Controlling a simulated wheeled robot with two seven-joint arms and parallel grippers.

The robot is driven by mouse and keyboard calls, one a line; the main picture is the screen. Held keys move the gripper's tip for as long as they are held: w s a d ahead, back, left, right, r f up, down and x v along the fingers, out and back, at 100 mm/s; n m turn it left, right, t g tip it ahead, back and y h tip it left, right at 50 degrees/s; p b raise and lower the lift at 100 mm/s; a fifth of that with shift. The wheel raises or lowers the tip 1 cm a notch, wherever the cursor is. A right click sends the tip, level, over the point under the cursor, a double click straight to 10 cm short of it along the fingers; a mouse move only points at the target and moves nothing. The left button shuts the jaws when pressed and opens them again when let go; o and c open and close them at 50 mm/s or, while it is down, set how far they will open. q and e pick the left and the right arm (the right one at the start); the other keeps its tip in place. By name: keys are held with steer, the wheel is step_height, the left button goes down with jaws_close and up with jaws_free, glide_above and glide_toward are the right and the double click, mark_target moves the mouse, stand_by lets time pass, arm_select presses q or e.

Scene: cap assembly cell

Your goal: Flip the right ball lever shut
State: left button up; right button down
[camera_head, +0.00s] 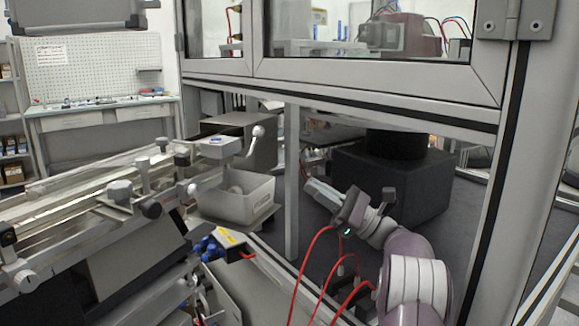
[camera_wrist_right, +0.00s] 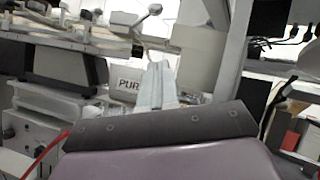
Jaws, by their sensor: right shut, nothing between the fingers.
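The right ball lever (camera_head: 258,131) has a pale round knob and a thin rod. In the head view it sticks up at the right end of the metal rail assembly, with its knob raised above the block. In the right wrist view its knob (camera_wrist_right: 155,9) is near the top, beyond my fingers. My right gripper (camera_head: 318,190) is shut and empty, to the right of and below the lever, apart from it. Its pale fingers (camera_wrist_right: 160,85) lie together in the right wrist view. A second knob (camera_head: 162,143) stands further left on the rail. My left gripper is not in view.
A white bin (camera_head: 235,205) sits below the rail's right end. A grey frame post (camera_head: 291,180) stands between the bin and my right gripper. A blue-and-yellow part (camera_head: 228,242) is in front. A glazed cabinet frame (camera_head: 370,85) crosses above my right arm.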

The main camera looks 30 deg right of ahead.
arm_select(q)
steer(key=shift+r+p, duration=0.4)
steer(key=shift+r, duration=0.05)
arm_select(e)
steer(key=s+r+x, duration=0.2)
steer(key=x, duration=1)
steer(key=shift+r, duration=0.15)
steer(key=shift+w, duration=0.1)
